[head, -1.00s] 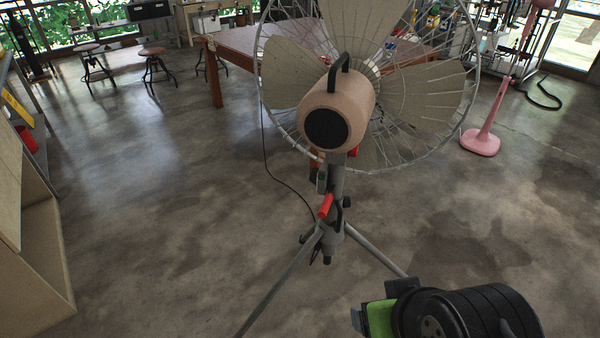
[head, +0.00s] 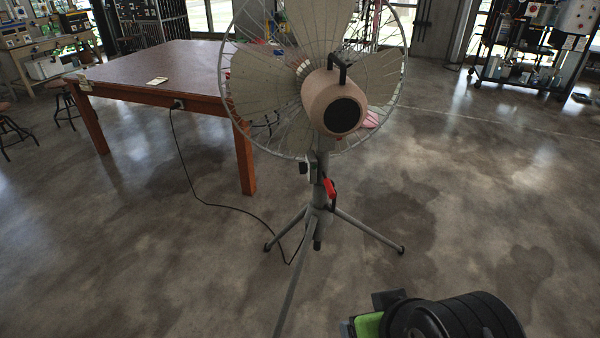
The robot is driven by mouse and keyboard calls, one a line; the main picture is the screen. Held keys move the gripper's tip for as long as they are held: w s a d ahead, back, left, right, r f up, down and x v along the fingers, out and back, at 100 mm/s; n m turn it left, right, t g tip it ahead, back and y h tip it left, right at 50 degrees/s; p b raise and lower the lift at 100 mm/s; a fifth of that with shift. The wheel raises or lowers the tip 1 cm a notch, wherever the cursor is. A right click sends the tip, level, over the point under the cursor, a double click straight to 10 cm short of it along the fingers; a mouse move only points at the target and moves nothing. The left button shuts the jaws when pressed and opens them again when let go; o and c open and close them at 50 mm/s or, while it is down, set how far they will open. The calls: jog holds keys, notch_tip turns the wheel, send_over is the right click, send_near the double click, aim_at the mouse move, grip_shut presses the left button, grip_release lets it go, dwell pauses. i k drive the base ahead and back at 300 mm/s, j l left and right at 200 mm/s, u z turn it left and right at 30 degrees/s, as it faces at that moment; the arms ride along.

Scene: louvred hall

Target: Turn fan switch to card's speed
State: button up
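A large pedestal fan stands in the middle of the head view, seen from behind, with a pinkish-beige motor housing (head: 322,92) and a wire cage. A small grey box with a dark knob-like part (head: 304,168) sits on its pole below the motor. It may be the switch; its setting cannot be read. A red-handled clamp (head: 330,188) is just below it. A small pale card (head: 157,81) lies flat on the wooden table; its writing is too small to read. A black and green part of my arm shows at the bottom right; my gripper's fingers are not seen.
The brown wooden table (head: 165,62) stands left of and behind the fan. The fan's tripod legs (head: 370,231) spread over the floor. A black cable (head: 205,203) runs from the table's edge to the fan. Stools stand far left. Floor on the right is open.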

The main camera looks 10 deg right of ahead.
aim_at(302, 166)
jog(key=j+z, duration=0.25)
jog(key=j, duration=0.3)
jog(key=j+z, duration=0.3)
jog(key=j, duration=0.25)
jog(key=k+j, duration=0.3)
jog(key=j+u, duration=0.1)
jog(key=j, duration=0.6)
jog(key=i+j+u, duration=0.1)
jog(key=j, duration=0.55)
jog(key=i+j+u, duration=0.1)
jog(key=i+j, duration=0.8)
jog(key=i, duration=0.2)
jog(key=i+l+u, duration=0.1)
jog(key=i+l, duration=0.4)
